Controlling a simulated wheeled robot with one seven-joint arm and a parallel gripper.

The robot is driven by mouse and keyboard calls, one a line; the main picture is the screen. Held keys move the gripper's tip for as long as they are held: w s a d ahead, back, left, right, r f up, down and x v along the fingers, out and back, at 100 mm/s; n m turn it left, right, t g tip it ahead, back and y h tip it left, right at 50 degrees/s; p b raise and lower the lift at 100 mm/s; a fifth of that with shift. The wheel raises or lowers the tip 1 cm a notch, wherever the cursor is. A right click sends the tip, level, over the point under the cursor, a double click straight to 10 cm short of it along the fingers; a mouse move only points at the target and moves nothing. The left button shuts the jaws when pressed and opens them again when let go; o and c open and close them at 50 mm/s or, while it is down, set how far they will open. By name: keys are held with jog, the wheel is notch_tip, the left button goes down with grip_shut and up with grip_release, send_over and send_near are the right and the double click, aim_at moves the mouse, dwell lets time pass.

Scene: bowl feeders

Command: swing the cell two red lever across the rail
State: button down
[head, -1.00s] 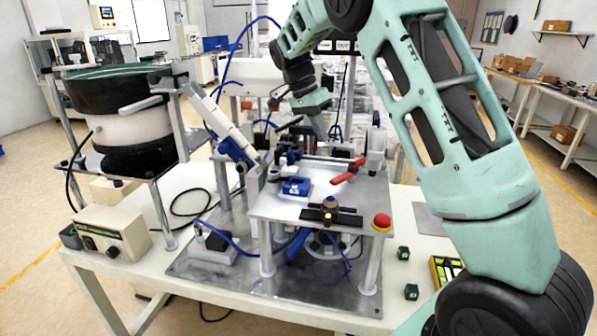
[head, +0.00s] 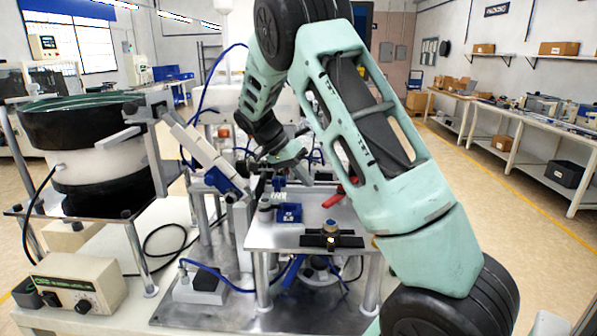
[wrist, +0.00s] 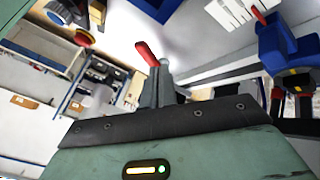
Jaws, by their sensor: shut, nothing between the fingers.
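A red lever (head: 334,197) stands out on the raised metal plate (head: 290,238), just left of my upper arm, which hides part of the area behind it. My gripper (head: 307,175) is above the far part of the plate, behind and left of the lever. In the wrist view my gripper (wrist: 158,72) is shut and empty. A red handle (wrist: 147,53) shows just left of its fingertips there; I cannot tell whether they touch. The rail and the lever's pivot are not clear, and I see no cell number.
A blue block (head: 289,213) and a black bracket with a brass-coloured knob (head: 331,227) sit on the plate. The bowl feeder (head: 85,150) and its sloping chute (head: 200,150) stand left. A control box (head: 72,284) is at front left.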

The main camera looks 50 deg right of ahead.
aim_at(326, 201)
jog(key=p+x, duration=0.1)
jog(key=x, duration=0.4)
jog(key=shift+s+d+f, duration=0.2)
jog(key=shift+s+f, duration=0.05)
jog(key=shift+f, duration=0.05)
jog(key=shift+s+a+n+b, duration=0.2)
jog(key=shift+s+n+b, duration=0.15)
jog(key=shift+n+b, duration=0.25)
jog(key=s+n+t+b, duration=0.1)
jog(key=s+n+t+h+b, duration=0.1)
jog(key=n+b, duration=0.1)
jog(key=shift+a+f+h, duration=0.2)
jog(key=shift+a+h, duration=0.05)
jog(key=shift+h, duration=0.05)
jog(key=shift+s+d+r+n+t+h+b, duration=0.1)
jog(key=shift+s+n+t+h+b, duration=0.1)
jog(key=shift+s+n+t+b, duration=0.5)
jog(key=shift+s+d+r+n+t+h+b, duration=0.15)
jog(key=shift+s+n+t+b, duration=0.25)
jog(key=shift+n+b, duration=0.6)
jog(key=shift+a, duration=0.1)
